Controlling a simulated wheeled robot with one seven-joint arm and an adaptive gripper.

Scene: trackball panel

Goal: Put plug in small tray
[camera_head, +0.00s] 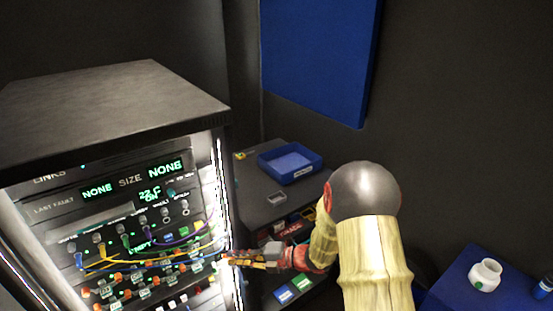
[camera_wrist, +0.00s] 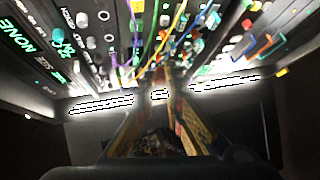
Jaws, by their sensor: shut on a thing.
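My gripper (camera_head: 228,259) is at the right edge of the lit panel, its fingers pointing left towards the cables. In the wrist view my gripper (camera_wrist: 160,76) has its fingertips close together in front of the panel, shut on a plug that the fingers mostly hide. I cannot make out whether this plug is in a socket or free. A blue tray (camera_head: 266,166) sits on the dark shelf at the back, right of the panel.
The panel (camera_head: 120,210) carries several plugs, knobs and coloured cables, which also show around my fingertips in the wrist view (camera_wrist: 180,30). Coloured boxes (camera_head: 284,294) lie below my arm. A blue table (camera_head: 460,290) with a white jar (camera_head: 485,275) stands at right.

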